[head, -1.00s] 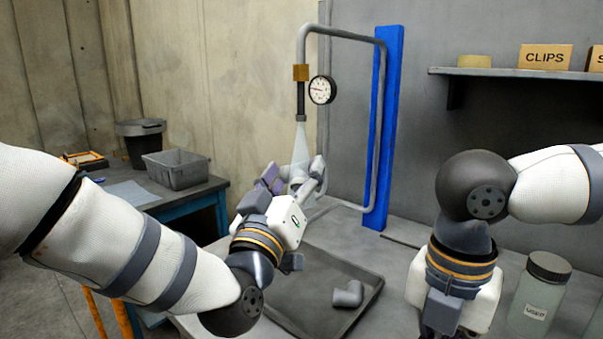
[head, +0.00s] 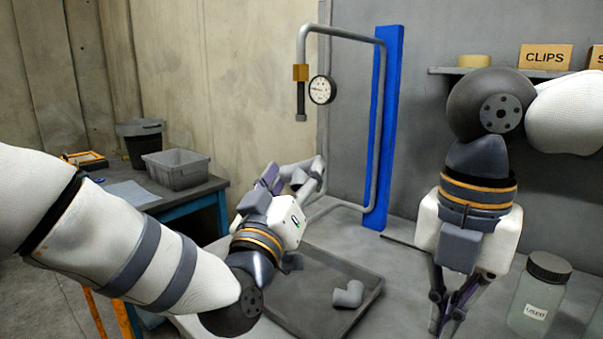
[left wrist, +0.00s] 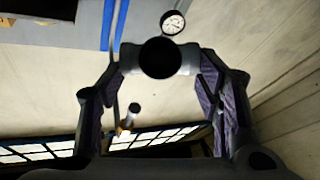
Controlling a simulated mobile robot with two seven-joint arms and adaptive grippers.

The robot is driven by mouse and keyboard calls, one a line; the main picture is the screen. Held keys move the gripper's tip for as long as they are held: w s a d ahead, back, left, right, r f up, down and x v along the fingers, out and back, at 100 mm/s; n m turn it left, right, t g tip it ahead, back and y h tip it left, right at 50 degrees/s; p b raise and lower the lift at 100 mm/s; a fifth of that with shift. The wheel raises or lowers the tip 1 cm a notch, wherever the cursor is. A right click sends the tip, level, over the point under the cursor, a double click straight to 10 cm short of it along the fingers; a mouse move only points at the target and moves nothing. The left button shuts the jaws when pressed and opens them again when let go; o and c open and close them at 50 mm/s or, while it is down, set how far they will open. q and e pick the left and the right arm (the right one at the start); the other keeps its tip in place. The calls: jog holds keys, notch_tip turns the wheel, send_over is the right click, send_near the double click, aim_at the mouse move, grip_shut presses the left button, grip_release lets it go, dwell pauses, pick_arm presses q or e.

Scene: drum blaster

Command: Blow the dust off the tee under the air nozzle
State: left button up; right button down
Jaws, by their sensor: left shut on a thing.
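The grey tee (head: 298,178) is held between the fingers of my left gripper (head: 293,181), which is shut on it. In the left wrist view the tee (left wrist: 187,60) lies across between the fingertips, with one dark round opening facing the camera. The air nozzle (head: 300,117) hangs from the bent pipe above the tee, with a clear gap between them. No air jet shows from it. I cannot make out dust on the tee. My right gripper (head: 447,318) points down at the right; its fingertips are near the picture's lower edge and their opening is unclear.
A grey pipe elbow (head: 348,294) lies in the dark tray (head: 290,318) below. A pressure gauge (head: 322,90) sits beside the nozzle pipe, near the blue post (head: 385,120). A lidded jar (head: 540,290) stands at the right. A grey bin (head: 177,170) is on the left table.

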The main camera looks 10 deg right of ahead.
pick_arm(q)
jog(key=shift+r, duration=0.1)
